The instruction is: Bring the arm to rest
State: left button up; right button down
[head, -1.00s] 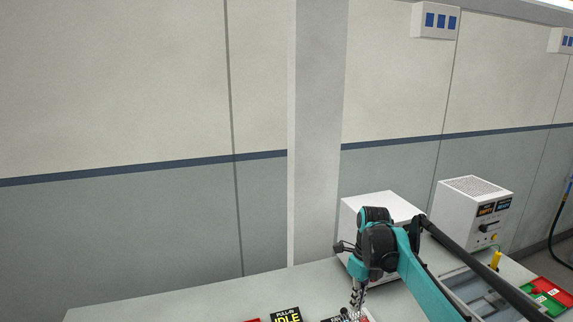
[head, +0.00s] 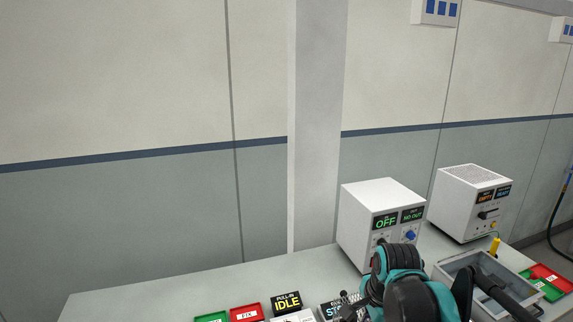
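My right arm, teal and black, comes in from the lower right and stands over the bench (head: 150,300) in front of the nearer white box. Small dark parts at its end, probably my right gripper (head: 349,307), show at the bottom edge. The wrist and the frame edge hide most of it, so I cannot see whether its fingers are open or shut, or hold anything. My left gripper is not in view.
A white box (head: 362,222) with an OFF display and blue knob stands behind the arm. Another white instrument (head: 462,200) is farther right. A grey open-topped tray (head: 452,268), green and red trays (head: 247,313) and an IDLE display (head: 287,303) are on the bench.

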jog(key=s+f+n+t+b, duration=0.3)
jog(key=s+f+n, duration=0.6)
jog(key=s+n, duration=0.3)
jog(key=n+t, duration=0.1)
jog(key=n, duration=0.2)
jog(key=shift+s+a+f+n, duration=0.15)
jog(key=shift+s+f+n, duration=0.2)
jog(key=shift+f+n, duration=0.05)
